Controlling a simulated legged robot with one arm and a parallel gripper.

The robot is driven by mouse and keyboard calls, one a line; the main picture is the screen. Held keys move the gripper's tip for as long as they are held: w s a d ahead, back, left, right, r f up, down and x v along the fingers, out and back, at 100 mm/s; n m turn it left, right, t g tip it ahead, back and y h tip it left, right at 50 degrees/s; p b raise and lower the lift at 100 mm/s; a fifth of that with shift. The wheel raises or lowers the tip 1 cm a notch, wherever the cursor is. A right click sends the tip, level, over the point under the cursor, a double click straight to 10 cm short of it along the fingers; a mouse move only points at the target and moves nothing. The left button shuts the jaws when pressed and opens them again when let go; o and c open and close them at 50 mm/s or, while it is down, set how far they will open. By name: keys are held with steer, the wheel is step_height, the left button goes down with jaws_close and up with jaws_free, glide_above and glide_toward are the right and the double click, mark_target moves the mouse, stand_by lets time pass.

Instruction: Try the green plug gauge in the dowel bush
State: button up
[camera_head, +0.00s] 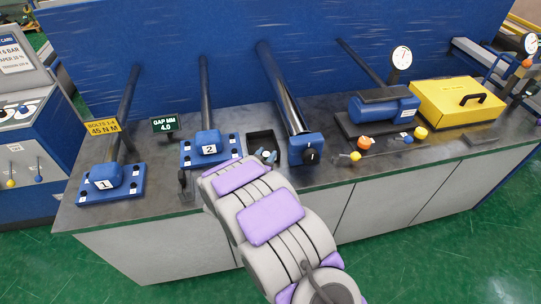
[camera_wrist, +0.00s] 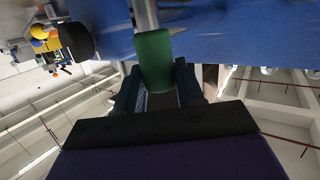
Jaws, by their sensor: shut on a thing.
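In the wrist view my gripper (camera_wrist: 157,82) is shut on the green plug gauge (camera_wrist: 154,58), around its green handle. A bright metal pin (camera_wrist: 145,16) runs from the handle to the top edge of the picture, in front of a large blue surface (camera_wrist: 235,28). I cannot tell whether the pin's end is in a bush. I cannot make out the dowel bush.
Block 1 (camera_head: 103,176) stands at the left. A black tray (camera_head: 264,135) with small parts lies right of block 2, beside another blue block (camera_head: 305,150). A dial gauge (camera_head: 402,59), a blue vice-like fixture (camera_head: 385,106) and a yellow case (camera_head: 457,101) stand at the right.

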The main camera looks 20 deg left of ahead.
steer(key=shift+a+f, duration=0.2)
steer(key=shift+a, duration=0.4)
steer(key=shift+d+r, duration=0.1)
steer(key=shift+d, duration=0.6)
steer(key=shift+a+p, duration=0.2)
steer(key=shift+p, duration=0.25)
steer(key=shift+d+r, duration=0.25)
steer(key=shift+d, duration=0.5)
steer(key=shift+a+f, duration=0.3)
steer(key=shift+a, duration=0.4)
steer(key=shift+d+r, duration=0.15)
steer(key=shift+d, duration=0.4)
